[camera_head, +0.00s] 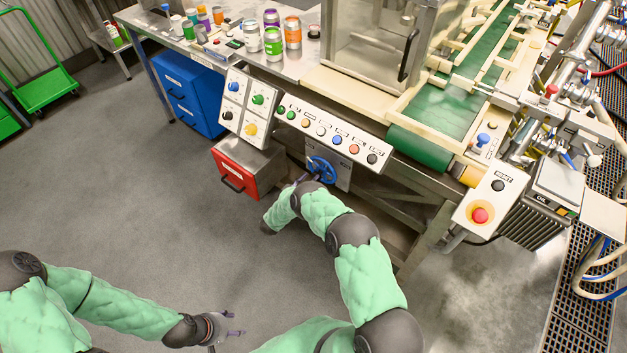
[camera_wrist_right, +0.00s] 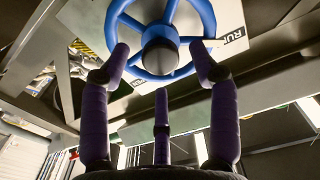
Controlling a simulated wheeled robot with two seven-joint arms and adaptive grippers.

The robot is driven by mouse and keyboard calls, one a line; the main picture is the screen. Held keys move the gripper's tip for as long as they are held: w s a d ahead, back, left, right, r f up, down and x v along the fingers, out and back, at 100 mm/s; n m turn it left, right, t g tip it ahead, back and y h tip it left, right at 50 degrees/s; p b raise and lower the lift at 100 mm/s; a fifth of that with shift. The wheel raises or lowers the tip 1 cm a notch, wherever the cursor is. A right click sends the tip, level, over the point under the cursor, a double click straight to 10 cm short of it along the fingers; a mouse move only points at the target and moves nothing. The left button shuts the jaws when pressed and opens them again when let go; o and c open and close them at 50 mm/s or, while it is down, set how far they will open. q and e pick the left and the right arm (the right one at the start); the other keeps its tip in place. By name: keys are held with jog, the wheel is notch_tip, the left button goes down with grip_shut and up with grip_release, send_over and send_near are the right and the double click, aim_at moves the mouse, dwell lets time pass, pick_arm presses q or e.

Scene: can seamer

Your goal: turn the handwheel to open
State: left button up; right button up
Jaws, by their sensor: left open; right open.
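The blue handwheel (camera_head: 321,169) is mounted on a grey plate under the machine's button panel. It also shows large at the top of the right wrist view (camera_wrist_right: 160,45), with a dark hub in its middle. My right gripper (camera_wrist_right: 160,75) is open just in front of the wheel, its purple fingers spread to either side of the hub. Whether a finger touches the rim I cannot tell. In the head view my right gripper (camera_head: 303,180) is partly hidden by its own wrist. My left gripper (camera_head: 236,325) is open and empty over the floor, far from the wheel.
A red drawer box (camera_head: 240,170) stands just left of the handwheel. A button panel (camera_head: 333,135) runs above it. A control box with a red button (camera_head: 480,215) stands to the right.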

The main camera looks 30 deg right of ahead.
aim_at(319, 173)
jog(key=shift+x, duration=1.2)
grip_shut()
